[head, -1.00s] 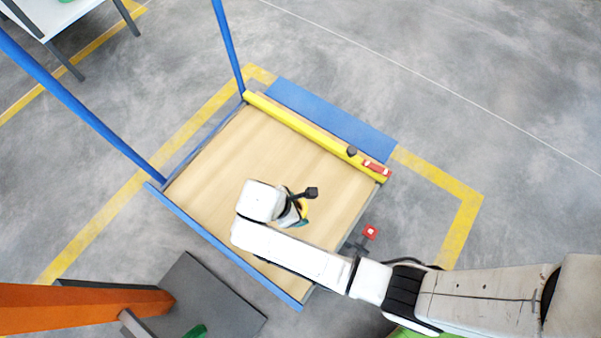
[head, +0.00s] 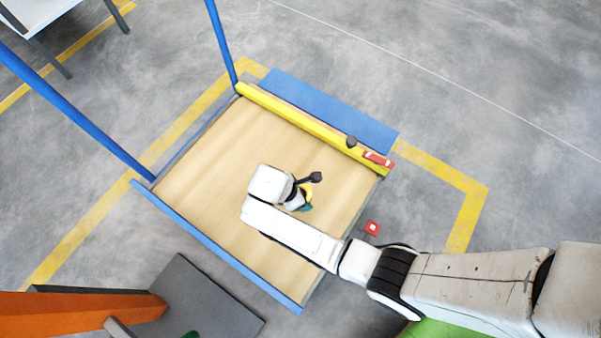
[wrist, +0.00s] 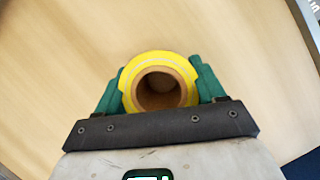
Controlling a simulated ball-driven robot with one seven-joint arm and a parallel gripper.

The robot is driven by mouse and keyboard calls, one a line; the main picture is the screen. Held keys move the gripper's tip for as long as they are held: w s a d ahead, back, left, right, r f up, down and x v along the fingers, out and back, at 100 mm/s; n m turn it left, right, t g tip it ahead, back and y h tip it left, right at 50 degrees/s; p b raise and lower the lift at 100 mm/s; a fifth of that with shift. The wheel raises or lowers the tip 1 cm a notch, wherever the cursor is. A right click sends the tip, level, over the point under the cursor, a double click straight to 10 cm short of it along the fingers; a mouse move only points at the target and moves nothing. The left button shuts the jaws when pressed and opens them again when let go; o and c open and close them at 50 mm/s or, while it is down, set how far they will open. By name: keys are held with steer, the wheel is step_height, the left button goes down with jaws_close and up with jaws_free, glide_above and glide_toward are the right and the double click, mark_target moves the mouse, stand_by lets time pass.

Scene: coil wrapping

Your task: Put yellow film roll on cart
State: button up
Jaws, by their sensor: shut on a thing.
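The yellow film roll (wrist: 158,67) is between the green fingers of my gripper (wrist: 160,90) in the wrist view, its brown hollow core facing the camera. My gripper is shut on it. In the head view my gripper (head: 305,197) is over the wooden deck of the cart (head: 215,170), toward its right half, and only a small yellow part of the roll shows beside it. The arm hides most of the roll there. I cannot tell whether the roll touches the deck.
A yellow bar (head: 300,120) with a red piece runs along the cart's far side. Blue posts (head: 222,45) rise at its left end. A dark grey plate (head: 205,300) and an orange beam (head: 75,315) are at lower left. Most of the deck is bare.

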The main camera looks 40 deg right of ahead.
steer(key=o, duration=1.1)
steer(key=shift+f, duration=0.1)
steer(key=p+v, duration=0.5)
steer(key=v, duration=0.7)
steer(key=s+d+r+m+y, duration=0.1)
steer(key=s+d+r+m, duration=0.3)
steer(key=s+m, duration=0.1)
steer(key=s+d+r+m+t+y, duration=0.1)
steer(key=s+d+r+m, duration=0.3)
steer(key=s+m, duration=0.1)
steer(key=s+d+r+m+t+y, duration=0.1)
steer(key=s+d+r+m+y, duration=0.1)
steer(key=s+m, duration=0.4)
steer(key=shift+s+d+r, duration=0.75)
steer(key=shift+d+r, duration=0.15)
steer(key=shift+d, duration=0.15)
